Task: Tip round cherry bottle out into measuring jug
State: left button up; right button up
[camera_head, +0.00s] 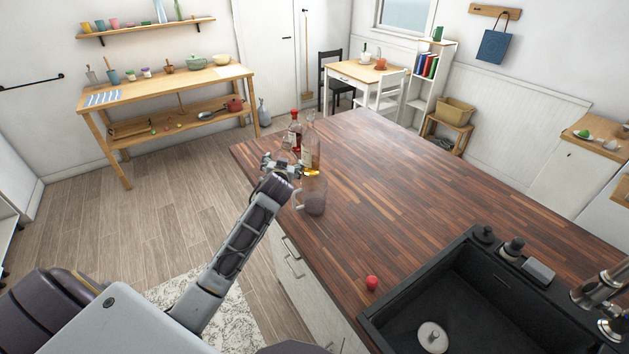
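A bottle with a red cap and dark red contents (295,129) stands near the far left edge of the wooden counter; its lower part is hidden behind my gripper. A clear measuring jug (314,198) stands upright on the counter, just in front and to the right of my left gripper, with something dark showing through its lower part. My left gripper (284,160) is at the counter's left edge, beside the bottles. Its fingers are small and overlap the bottle, so I cannot tell whether they grip it. My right gripper is out of view.
A taller bottle with amber liquid (312,157) stands close beside the red-capped one, behind the jug. A red ball-like object (371,282) lies near the counter's front edge by the black sink (470,300). The middle of the counter (410,190) is clear.

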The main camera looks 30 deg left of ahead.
pick_arm(q)
jog(key=shift+r+n+p, duration=0.3)
jog(key=shift+r+p, duration=0.1)
jog(key=shift+p, duration=0.1)
jog(key=shift+f+n+h, duration=0.45)
jog(key=shift+n+h, duration=0.15)
